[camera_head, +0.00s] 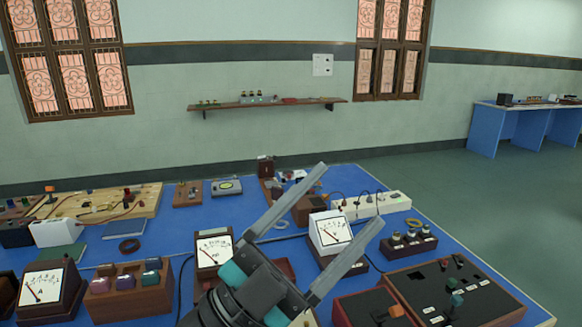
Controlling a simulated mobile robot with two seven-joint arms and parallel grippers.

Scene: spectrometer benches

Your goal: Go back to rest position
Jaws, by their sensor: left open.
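My left gripper (334,222) is in the lower middle of the head view, above the blue bench (393,255). Its two long grey fingers are spread apart and point up and to the right, with nothing held between them. A white-faced meter (330,232) shows between and behind the fingers; the gripper looks nearer to the camera than it. Another meter (213,250) stands just left of the gripper. The gripper body hides part of the bench and some items behind it. My right gripper is not in view.
Wooden boxes, meters and wired boards crowd the bench. A meter (42,287) stands at the front left, a dark control panel (455,290) at the front right. A white power strip (372,204) lies at the back. Open floor (470,205) lies to the right.

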